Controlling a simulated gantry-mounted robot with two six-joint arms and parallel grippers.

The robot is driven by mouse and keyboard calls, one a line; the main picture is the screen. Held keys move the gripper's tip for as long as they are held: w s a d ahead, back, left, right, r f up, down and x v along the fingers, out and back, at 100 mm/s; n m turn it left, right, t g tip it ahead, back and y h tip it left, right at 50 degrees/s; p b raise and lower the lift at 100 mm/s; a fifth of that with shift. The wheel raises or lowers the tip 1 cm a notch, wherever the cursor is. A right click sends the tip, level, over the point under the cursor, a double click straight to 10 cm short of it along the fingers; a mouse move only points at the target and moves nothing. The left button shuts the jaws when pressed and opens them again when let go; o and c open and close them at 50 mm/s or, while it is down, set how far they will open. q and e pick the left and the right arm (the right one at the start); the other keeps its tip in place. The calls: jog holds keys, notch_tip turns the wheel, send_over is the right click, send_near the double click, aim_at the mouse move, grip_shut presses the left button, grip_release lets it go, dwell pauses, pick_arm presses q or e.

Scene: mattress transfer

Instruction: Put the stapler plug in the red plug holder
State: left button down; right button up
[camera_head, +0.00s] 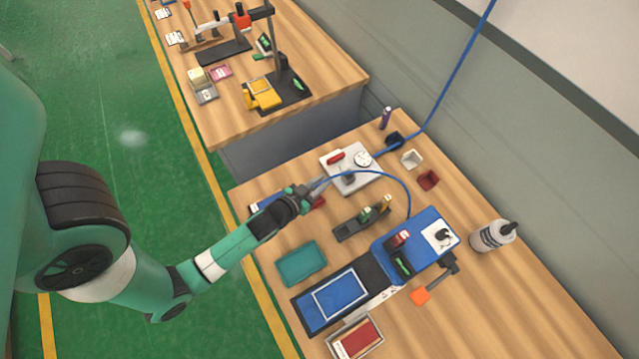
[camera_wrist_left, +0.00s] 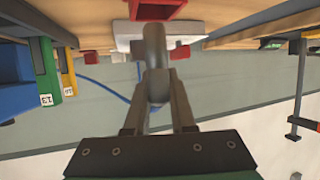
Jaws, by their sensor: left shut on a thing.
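My left gripper (camera_head: 306,192) is shut on the grey stapler plug (camera_head: 320,184) above the left part of the near workbench. In the left wrist view, the plug (camera_wrist_left: 155,60) stands between the two fingers (camera_wrist_left: 155,105). A red holder (camera_head: 318,203) sits just beside and below the gripper, partly covered by it. It appears as an open red box (camera_wrist_left: 158,8) at the top of the left wrist view, apart from the plug there. My right gripper is not in view.
A white plate with a gauge (camera_head: 338,178) lies behind the gripper.

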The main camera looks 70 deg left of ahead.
pick_arm(q)
jog(key=shift+w+a+f+b, duration=0.1)
jog(key=shift+a+f+b, duration=0.1)
jog(key=shift+f+b, duration=0.35)
jog(key=shift+a+f+b, duration=0.15)
jog(key=shift+f+b, duration=0.15)
jog(key=shift+f, duration=0.4)
jog(key=shift+f+b, duration=0.3)
jog(key=shift+f, duration=0.05)
jog(key=shift+d+r, duration=0.15)
jog(key=shift+d, duration=0.1)
jog(key=shift+a+f, duration=0.1)
jog(key=shift+f, duration=0.1)
jog(key=c, duration=0.8)
grip_release()
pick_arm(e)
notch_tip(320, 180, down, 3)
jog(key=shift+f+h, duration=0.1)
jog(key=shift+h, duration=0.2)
pick_arm(q)
jog(key=shift+o, duration=0.2)
jog(key=shift+r, duration=0.15)
